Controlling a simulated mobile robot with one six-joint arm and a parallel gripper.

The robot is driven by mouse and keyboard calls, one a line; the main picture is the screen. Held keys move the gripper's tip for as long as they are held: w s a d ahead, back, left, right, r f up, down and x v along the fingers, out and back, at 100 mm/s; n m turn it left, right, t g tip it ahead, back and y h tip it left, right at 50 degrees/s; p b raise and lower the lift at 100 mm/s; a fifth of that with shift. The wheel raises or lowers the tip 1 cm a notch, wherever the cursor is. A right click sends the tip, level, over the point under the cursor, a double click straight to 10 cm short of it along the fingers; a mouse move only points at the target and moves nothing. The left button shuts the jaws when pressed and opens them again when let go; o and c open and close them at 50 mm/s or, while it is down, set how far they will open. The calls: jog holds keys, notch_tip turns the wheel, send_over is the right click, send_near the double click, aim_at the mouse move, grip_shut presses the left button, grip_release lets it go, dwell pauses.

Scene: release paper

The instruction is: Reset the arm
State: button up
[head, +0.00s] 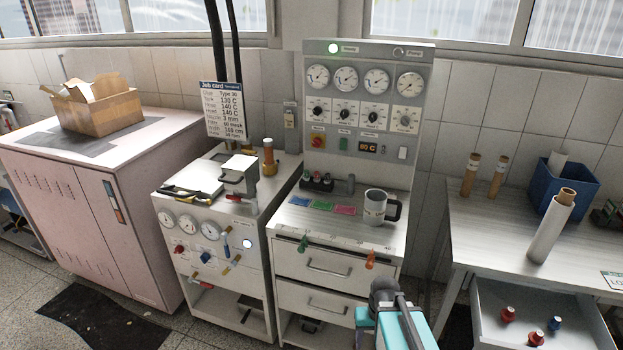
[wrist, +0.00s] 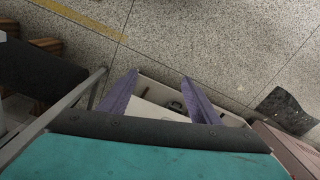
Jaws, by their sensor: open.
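My gripper (wrist: 160,92) shows in the wrist view with two purple fingers spread wide apart and nothing between them. It points down past a pale cabinet edge toward the speckled floor (wrist: 200,40). In the head view my arm, teal and dark grey, rises at the bottom centre right, in front of the drawer cabinet (head: 325,269). The fingers cannot be made out in the head view.
A grey mug (head: 376,207) stands on the drawer cabinet beneath the gauge panel (head: 362,130). At right, a bench (head: 500,225) holds paper rolls and a blue bin (head: 570,187) above an open drawer (head: 535,310) with red and blue pieces. A pink cabinet (head: 75,225) stands left.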

jog(key=s+a+f+g+b, duration=0.1)
jog(key=s+f+g+b, duration=0.5)
jog(key=s+f, duration=2)
notch_tip(320, 180, down, 2)
jog(key=b, duration=0.4)
jog(key=shift+s+a+f, duration=0.2)
jog(key=shift+s+a, duration=0.05)
jog(key=shift+c, duration=0.3)
jog(key=c, duration=0.6)
